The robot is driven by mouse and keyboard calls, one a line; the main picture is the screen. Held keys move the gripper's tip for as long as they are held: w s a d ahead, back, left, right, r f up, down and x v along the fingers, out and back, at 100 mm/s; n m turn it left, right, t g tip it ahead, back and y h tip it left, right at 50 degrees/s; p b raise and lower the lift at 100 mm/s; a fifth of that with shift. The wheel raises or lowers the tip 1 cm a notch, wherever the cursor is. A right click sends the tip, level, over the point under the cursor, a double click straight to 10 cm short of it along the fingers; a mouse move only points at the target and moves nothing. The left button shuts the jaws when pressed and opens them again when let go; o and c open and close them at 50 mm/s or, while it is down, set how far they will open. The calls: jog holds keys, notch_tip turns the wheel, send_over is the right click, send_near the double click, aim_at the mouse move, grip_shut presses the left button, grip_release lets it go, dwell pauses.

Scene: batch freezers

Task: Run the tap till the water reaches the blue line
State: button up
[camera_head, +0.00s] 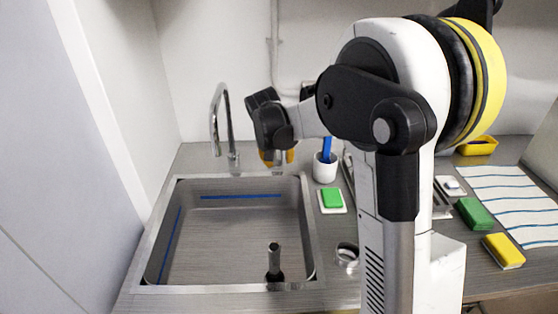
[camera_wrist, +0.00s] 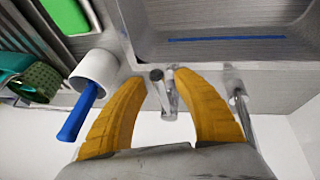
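The steel sink (camera_head: 240,245) has a blue line (camera_head: 240,196) on its back wall and another on its left wall. I see no water stream and no clear water surface in it. The curved chrome tap spout (camera_head: 221,110) stands behind the sink; in the wrist view it is at the right (camera_wrist: 241,105). A short metal handle (camera_wrist: 162,92) stands on the counter behind the sink's rim. My gripper (camera_wrist: 162,74) is open, its yellow fingers either side of the handle with gaps visible. In the head view my wrist largely hides the gripper (camera_head: 277,157).
A dark standpipe (camera_head: 274,264) stands in the sink. A white cup (camera_head: 325,167) with a blue-handled tool is close right of my gripper. Green sponges (camera_head: 332,198), a yellow sponge (camera_head: 503,250) and a striped cloth (camera_head: 505,200) lie right. Walls close the back and left.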

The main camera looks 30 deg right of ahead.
grip_shut()
jog(key=shift+s+d, duration=0.1)
jog(key=shift+d, duration=0.05)
jog(key=d+n+t+y+p, duration=0.1)
jog(key=d+n+y+p, duration=0.1)
jog(key=d+n, duration=0.5)
jog(key=shift+s+d+y, duration=0.3)
jog(key=shift+d+y, duration=0.1)
jog(key=shift+d, duration=0.05)
dwell(0.4)
